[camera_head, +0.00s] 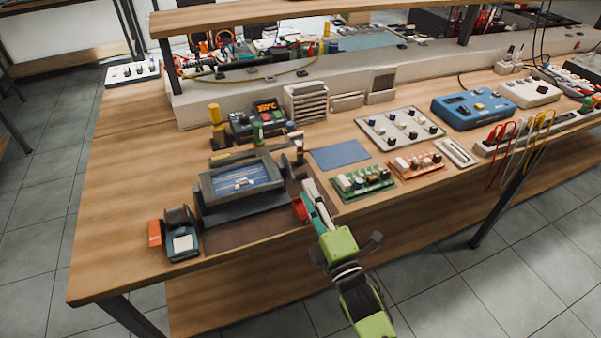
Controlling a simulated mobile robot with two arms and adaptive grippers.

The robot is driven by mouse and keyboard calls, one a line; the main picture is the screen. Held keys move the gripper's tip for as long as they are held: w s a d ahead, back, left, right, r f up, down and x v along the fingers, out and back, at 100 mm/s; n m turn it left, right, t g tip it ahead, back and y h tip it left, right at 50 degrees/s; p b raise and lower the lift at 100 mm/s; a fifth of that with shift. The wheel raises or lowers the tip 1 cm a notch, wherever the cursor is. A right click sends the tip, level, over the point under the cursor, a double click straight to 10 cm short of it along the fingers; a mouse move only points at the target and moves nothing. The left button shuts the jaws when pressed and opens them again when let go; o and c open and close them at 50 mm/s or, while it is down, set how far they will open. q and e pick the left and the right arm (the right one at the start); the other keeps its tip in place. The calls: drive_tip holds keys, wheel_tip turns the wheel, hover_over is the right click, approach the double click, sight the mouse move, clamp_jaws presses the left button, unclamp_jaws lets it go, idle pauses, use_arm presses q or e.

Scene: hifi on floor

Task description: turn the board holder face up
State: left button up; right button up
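What looks like the board holder (207,188) is a dark grey frame near the table's front left, around a blue panel (242,181). The panel side shows to the camera and the frame looks tilted. My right gripper (318,218) is at the table's front edge, right of the frame and apart from it. Slim white and teal parts and a red piece (300,209) show at its tip. I cannot tell whether these are fingers or a tool, nor whether it is open or shut. My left gripper is not in view.
An orange and dark device (182,243) stands left of the frame. A blue mat (340,154), a green board (363,183) and an orange board (416,163) lie to the right. A display unit (256,118) stands behind. The table's left end is clear.

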sight(300, 174)
drive_tip(key=x, duration=0.6)
drive_tip(key=shift+r, duration=0.1)
drive_tip(key=shift+p, duration=0.3)
clamp_jaws()
